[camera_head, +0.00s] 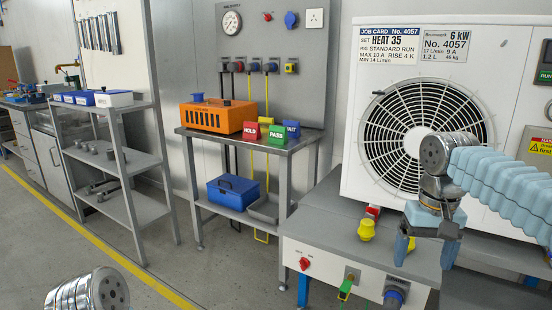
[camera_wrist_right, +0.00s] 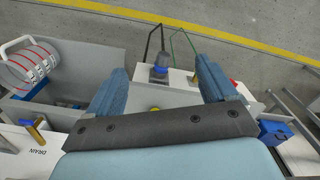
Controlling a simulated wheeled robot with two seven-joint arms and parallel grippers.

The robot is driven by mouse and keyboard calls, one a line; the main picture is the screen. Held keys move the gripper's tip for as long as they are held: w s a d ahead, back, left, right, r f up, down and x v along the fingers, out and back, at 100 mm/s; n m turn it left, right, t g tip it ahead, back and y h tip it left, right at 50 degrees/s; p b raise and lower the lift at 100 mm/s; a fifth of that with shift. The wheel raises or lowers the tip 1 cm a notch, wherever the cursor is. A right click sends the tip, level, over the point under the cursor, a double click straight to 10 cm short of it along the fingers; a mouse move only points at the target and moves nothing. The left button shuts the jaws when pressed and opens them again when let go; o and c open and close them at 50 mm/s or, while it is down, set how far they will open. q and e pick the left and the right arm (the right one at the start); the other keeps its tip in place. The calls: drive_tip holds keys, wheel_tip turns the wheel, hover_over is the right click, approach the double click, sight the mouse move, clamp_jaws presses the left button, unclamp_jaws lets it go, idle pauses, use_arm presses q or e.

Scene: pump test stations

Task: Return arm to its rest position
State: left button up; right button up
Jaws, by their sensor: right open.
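My right arm (camera_head: 505,185), with its pale blue ribbed sleeve, reaches in from the right of the head view, in front of the white heat pump (camera_head: 349,150). My right gripper (camera_head: 424,258) points down over the right part of the grey bench top, its blue fingers apart and empty. The right wrist view shows the same open fingers (camera_wrist_right: 160,70) with a clear gap between them. A yellow knob-like piece (camera_head: 366,230) stands on the bench left of the gripper, apart from it. A metal joint of my left arm (camera_head: 88,292) shows at bottom left; the left gripper is out of view.
The bench front (camera_head: 330,272) carries a red knob and hose fittings. An orange case (camera_head: 218,116) and red, green and blue blocks stand on the middle table, with a blue box (camera_head: 233,190) below. A shelf rack (camera_head: 128,161) stands left. The floor between is clear.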

drive_tip(key=w+a+f+n+y, duration=0.1)
drive_tip(key=w+a+f, duration=0.15)
drive_tip(key=f, duration=0.65)
drive_tip(key=w+a+f+y, duration=0.1)
drive_tip(key=a+f, duration=0.3)
drive_tip(key=f, duration=0.5)
drive_tip(key=w+a+f+n+y, duration=0.1)
drive_tip(key=a+f, duration=0.2)
drive_tip(key=f, duration=0.5)
drive_tip(key=s+a+f+y, duration=0.1)
drive_tip(key=s+a+f, duration=0.2)
drive_tip(key=f, duration=0.4)
drive_tip(key=s+a+f, duration=0.2)
drive_tip(key=s+f, duration=0.1)
drive_tip(key=f, duration=0.3)
drive_tip(key=s+a+f+m, duration=0.1)
drive_tip(key=s+a+f, duration=0.1)
drive_tip(key=s+f, duration=0.8)
drive_tip(key=s, duration=0.3)
drive_tip(key=shift+a+f+m+t, duration=0.3)
drive_tip(key=shift+a+m, duration=0.1)
drive_tip(key=shift+s, duration=0.1)
